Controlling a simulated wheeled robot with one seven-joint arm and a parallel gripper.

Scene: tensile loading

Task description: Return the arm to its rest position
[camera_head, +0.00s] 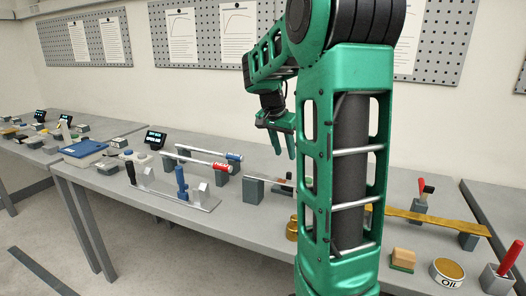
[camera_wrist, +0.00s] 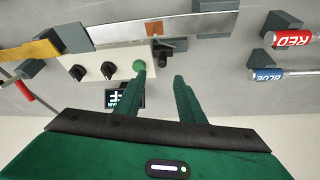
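My gripper (camera_head: 281,150) hangs from my green arm over the middle of the bench in the head view, fingers pointing down. In the wrist view its two green fingers (camera_wrist: 160,80) are apart with nothing between them, so it is open and empty. Below them is a pale control box (camera_wrist: 110,68) with two black knobs and a round green button (camera_wrist: 139,66). The button lies at one fingertip in the picture; I cannot tell whether they touch. My arm's large green link hides part of the bench in the head view.
On the grey bench (camera_head: 240,222) are a red-ended rod (camera_head: 220,166), a blue-ended rod (camera_head: 233,156), a metal fixture with a blue handle (camera_head: 181,182), a yellow strip (camera_head: 425,218) and an oil tin (camera_head: 447,271). Pegboards (camera_head: 215,35) line the wall behind.

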